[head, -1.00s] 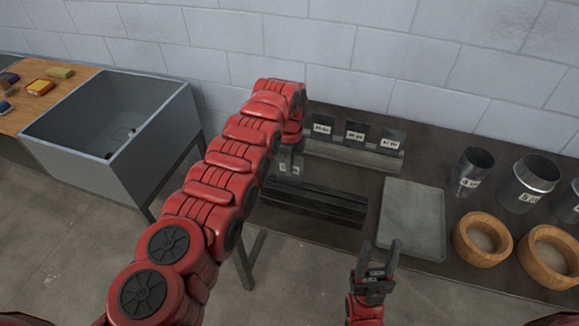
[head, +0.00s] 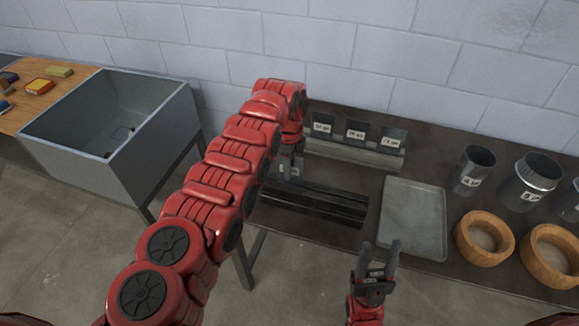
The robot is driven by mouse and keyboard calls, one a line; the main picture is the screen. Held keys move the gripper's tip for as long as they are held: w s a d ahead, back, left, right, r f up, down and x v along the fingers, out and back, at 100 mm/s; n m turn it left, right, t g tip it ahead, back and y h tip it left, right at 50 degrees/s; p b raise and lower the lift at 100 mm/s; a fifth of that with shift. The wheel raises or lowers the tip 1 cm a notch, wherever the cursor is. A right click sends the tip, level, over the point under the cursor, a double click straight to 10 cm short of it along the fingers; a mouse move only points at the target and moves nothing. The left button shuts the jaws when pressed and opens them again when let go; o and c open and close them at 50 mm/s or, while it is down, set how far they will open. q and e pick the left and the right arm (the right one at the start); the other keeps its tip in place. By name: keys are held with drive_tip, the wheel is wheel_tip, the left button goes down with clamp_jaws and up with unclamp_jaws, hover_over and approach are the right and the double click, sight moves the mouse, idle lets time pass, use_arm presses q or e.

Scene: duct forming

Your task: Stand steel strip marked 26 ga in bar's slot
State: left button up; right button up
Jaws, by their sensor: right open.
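Three dark steel strips with white labels stand side by side in a pale holder (head: 350,152) at the back of the bench: a left strip (head: 321,122), a middle strip (head: 355,129) and a right strip (head: 393,137). The labels are too small to read surely; the middle one may say 26 ga. A long black bar (head: 325,203) lies in front of the holder; its slot is not clear. My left gripper (head: 288,178) points down at the bar's left part, partly hidden by my arm; its jaws are unclear. My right gripper (head: 380,248) is open and empty at the bench's front edge.
A grey tray (head: 413,225) lies right of the bar. Metal ducts (head: 474,172) and wooden rings (head: 484,238) stand further right. A grey bin (head: 150,150) and a wooden table (head: 40,105) with small coloured items are at the left.

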use_arm(q)
wheel_tip(320, 180, up, 12)
drive_tip(key=shift+d+r, duration=0.15)
drive_tip(key=shift+r, duration=0.1)
wheel_tip(320, 180, up, 5)
drive_tip(key=p, duration=0.5)
drive_tip(key=shift+f, duration=0.15)
